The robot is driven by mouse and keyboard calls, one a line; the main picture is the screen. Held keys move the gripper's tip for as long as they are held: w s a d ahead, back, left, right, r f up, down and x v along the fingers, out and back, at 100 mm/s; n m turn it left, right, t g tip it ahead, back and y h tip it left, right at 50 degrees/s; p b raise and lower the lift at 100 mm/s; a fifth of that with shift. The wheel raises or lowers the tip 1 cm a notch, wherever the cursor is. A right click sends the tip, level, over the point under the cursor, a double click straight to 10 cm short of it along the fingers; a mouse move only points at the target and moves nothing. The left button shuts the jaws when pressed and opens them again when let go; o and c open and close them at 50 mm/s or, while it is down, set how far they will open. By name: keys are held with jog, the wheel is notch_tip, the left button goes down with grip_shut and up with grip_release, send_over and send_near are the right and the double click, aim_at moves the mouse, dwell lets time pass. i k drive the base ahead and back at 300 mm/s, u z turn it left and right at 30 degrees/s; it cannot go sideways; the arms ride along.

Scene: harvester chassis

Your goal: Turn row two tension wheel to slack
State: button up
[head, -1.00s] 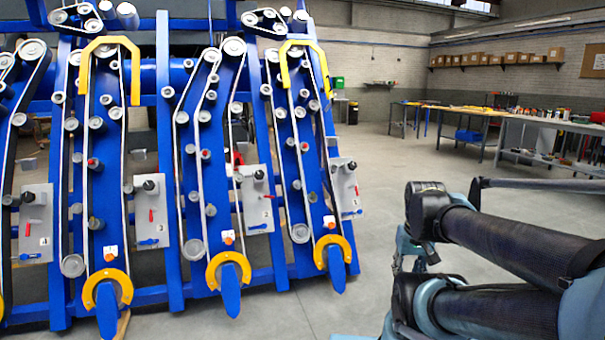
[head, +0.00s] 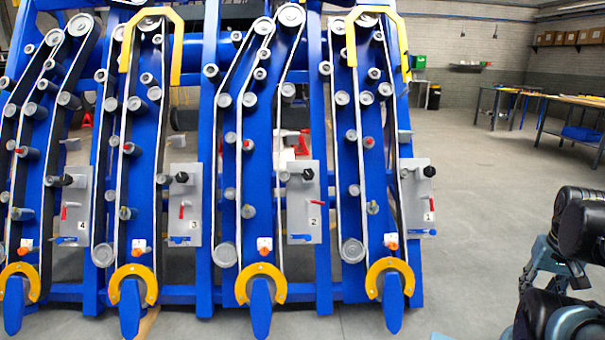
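The harvester chassis (head: 205,90) fills the left and middle of the head view, with several blue belted rows side by side.
Similar grey plates are marked 1 (head: 417,182), 3 (head: 178,213) and 4 (head: 76,210). Yellow curved guards (head: 154,14) stick out at the top of the rows. Open floor (head: 480,190) lies to the right, with workbenches (head: 565,100) behind it.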

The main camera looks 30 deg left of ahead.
aim_at(308, 175)
jog(key=u, duration=0.55)
jog(key=i, duration=0.85)
jog(key=u, duration=0.65)
